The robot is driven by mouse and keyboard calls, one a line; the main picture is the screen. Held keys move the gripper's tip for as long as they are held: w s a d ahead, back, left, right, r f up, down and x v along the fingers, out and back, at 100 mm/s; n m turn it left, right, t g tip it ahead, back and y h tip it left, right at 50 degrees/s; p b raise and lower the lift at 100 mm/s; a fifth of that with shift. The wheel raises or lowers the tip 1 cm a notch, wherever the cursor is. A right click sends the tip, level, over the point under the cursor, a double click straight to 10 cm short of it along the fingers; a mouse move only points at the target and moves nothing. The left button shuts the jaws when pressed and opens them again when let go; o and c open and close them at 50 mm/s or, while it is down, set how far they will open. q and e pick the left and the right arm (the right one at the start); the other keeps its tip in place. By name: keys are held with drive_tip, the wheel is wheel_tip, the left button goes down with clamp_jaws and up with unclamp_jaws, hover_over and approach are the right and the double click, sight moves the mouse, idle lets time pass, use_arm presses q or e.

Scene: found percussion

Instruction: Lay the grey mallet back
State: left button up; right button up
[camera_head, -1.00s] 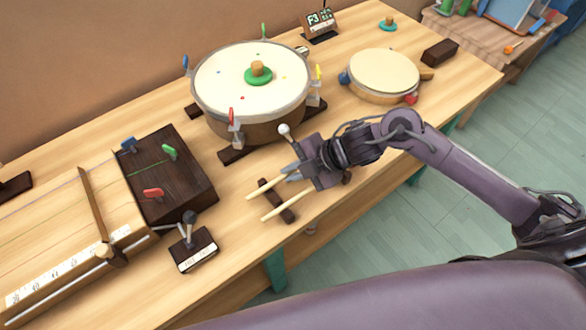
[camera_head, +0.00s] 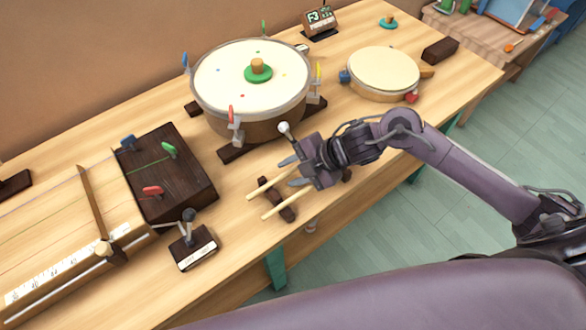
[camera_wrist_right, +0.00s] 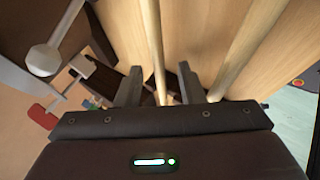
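Two pale wooden mallet handles lie side by side across a dark notched rest (camera_head: 272,198): an upper one (camera_head: 256,193) and a lower one (camera_head: 274,212). Their other ends are hidden by my right gripper, so I cannot tell which is the grey mallet. My right gripper (camera_head: 292,171) is open over the upper handle. In the right wrist view one handle (camera_wrist_right: 157,45) runs between the parted fingers (camera_wrist_right: 160,92), and the other handle (camera_wrist_right: 250,45) lies outside them. A pale grey ball on a stem (camera_head: 284,128) shows beside the gripper. My left gripper is out of view.
A large drum (camera_head: 250,118) stands just behind the gripper, with upright coloured pegs. A smaller drum (camera_head: 384,72) is at the back right. A dark box (camera_head: 170,185) and a small labelled stand (camera_head: 195,250) are to the left. The table's front edge is close.

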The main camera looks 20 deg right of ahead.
drive_tip(key=v, duration=0.7)
drive_tip(key=shift+d+r, duration=0.2)
drive_tip(key=shift+r, duration=0.1)
drive_tip(key=shift+s, duration=0.1)
idle(0.4)
